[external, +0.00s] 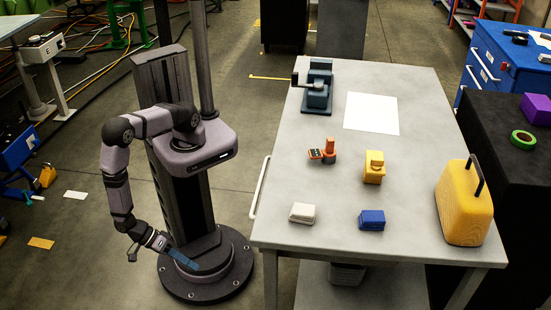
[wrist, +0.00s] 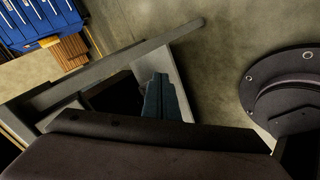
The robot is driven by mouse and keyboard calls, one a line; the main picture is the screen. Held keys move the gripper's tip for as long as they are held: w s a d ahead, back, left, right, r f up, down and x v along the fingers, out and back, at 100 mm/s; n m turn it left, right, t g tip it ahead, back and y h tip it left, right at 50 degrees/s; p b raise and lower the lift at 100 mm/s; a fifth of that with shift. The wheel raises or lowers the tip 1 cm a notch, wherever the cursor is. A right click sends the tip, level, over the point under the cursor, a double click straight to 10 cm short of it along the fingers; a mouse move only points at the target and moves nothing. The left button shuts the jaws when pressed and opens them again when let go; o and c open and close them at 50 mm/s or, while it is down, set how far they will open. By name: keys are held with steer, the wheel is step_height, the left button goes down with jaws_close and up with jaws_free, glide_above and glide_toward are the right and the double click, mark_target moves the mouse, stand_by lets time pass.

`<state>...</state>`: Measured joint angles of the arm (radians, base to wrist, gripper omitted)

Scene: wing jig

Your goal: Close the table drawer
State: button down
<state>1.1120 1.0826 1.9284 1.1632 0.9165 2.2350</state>
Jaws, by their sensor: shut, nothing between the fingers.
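The grey table (external: 335,215) stands to the right of my arm in the external view. A long pale drawer handle (external: 259,188) runs along the table's left side, facing my base. The drawer body is hidden under the tabletop, so how far it is out cannot be told. My gripper (external: 186,255) hangs low in front of my base, left of the table and well apart from the handle. Its blue fingers are shut and empty. In the wrist view the fingers (wrist: 163,98) show against a pale grey panel that I cannot identify for sure.
On the tabletop are a yellow case (external: 465,208), a blue block (external: 371,220), a white block (external: 303,213), a yellow part (external: 374,168), an orange tool (external: 325,150), a vise (external: 318,90) and white paper (external: 371,113). Floor between my base and the table is narrow.

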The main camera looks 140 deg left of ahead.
steer(key=w+a+r+n+t+y, duration=0.1)
steer(key=a+r+n+t+y, duration=0.1)
steer(key=r+n, duration=0.6)
steer(key=w+a+r+n+t+y, duration=0.2)
steer(key=r+n, duration=0.5)
steer(key=n, duration=0.9)
steer(key=shift+a+r+t+y+p, duration=0.4)
steer(key=shift+a+t+y, duration=0.4)
steer(key=shift+y, duration=0.1)
steer(key=p+x, duration=0.1)
steer(key=x, duration=1.3)
steer(key=shift+f, duration=0.1)
steer(key=shift+x, duration=0.95)
